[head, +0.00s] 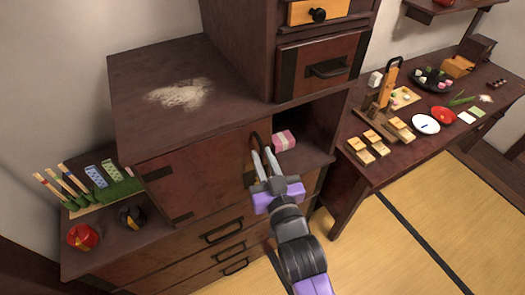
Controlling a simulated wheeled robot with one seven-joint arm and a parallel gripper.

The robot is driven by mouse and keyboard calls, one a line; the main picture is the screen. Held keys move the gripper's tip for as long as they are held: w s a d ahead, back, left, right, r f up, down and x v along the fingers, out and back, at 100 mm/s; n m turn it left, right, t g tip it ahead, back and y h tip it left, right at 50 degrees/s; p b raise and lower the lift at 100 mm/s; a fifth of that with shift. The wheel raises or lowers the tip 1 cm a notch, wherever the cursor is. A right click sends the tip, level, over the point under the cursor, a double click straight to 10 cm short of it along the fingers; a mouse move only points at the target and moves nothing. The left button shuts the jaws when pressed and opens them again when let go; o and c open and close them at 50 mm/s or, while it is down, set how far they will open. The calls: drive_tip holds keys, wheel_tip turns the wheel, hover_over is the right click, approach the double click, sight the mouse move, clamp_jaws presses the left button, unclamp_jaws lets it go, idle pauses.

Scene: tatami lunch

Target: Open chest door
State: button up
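The chest (140,85) is dark reddish wood and stands against the wall. Its door panel (200,172) covers the left and middle of the front compartment. The compartment's right part is uncovered and shows a pink box (284,140) inside. A dark curved handle (257,137) shows near the door's right edge. My gripper (264,153) is at this handle, with two grey fingers apart and a gap between them. Nothing clear shows gripped. Whether the fingers touch the handle or door, I cannot tell.
Drawers with dark handles (224,232) lie below the door. A low shelf at left holds a red pot (82,237), a black pot (132,216) and a green grass-like piece. A table at right (350,188) holds food and dishes. Tatami floor (400,210) is clear at right.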

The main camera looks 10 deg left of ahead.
drive_tip(key=shift+w+a, duration=0.35)
drive_tip(key=shift+w, duration=0.3)
clamp_jaws()
idle(1.0)
